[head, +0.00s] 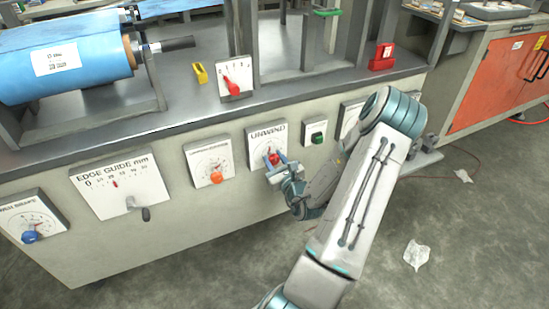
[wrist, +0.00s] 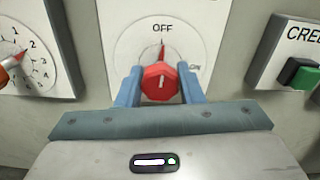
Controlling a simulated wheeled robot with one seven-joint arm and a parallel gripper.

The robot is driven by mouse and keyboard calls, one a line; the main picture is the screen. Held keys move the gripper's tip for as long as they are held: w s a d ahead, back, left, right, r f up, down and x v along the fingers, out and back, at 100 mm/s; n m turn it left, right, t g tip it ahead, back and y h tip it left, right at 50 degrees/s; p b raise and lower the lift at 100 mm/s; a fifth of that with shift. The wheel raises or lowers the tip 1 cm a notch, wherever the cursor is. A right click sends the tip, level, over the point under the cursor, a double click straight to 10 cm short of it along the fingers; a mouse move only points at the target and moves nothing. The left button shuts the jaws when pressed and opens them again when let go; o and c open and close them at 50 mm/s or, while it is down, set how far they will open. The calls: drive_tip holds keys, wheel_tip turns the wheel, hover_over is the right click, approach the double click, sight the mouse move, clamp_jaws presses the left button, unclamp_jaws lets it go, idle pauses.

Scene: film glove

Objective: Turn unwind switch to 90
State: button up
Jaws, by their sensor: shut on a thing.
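The unwind switch is a red knob (wrist: 160,82) on a white panel (wrist: 205,28). In the wrist view its red pointer stands straight up, at the OFF mark. In the head view the panel (head: 254,143) labelled UNWIND is on the front of the machine, and the knob (head: 274,157) shows just above my gripper. My gripper (wrist: 160,84) has its two blue fingers on either side of the knob and is shut on it. In the head view my gripper (head: 278,167) reaches the panel from the lower right.
A panel with an orange knob (head: 216,177) is left of the unwind panel. A green button (head: 318,138) is close on the right and also shows in the wrist view (wrist: 305,77). An edge guide panel (head: 122,187) is further left. The floor at right is mostly open.

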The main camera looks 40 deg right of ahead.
drive_tip(key=m+p, duration=0.2)
drive_tip(key=p, duration=0.1)
drive_tip(key=m+p, duration=0.2)
drive_tip(key=shift+r+p, duration=0.3)
drive_tip(key=shift+p, duration=0.1)
drive_tip(key=m+p, duration=0.4)
drive_tip(key=p, duration=0.1)
drive_tip(key=shift+s+f+m, duration=0.1)
drive_tip(key=shift+m, duration=0.2)
drive_tip(key=m+p, duration=0.4)
drive_tip(key=shift+f+m, duration=0.15)
drive_tip(key=shift+m, duration=0.15)
drive_tip(key=shift+f+m+p, duration=0.15)
drive_tip(key=shift+m+p, duration=1)
drive_tip(key=shift+m, duration=0.75)
drive_tip(key=o, duration=1)
drive_tip(key=shift+c, duration=0.2)
drive_tip(key=p+v, duration=0.1)
drive_tip(key=v, duration=1.2)
drive_tip(key=shift+s, duration=0.4)
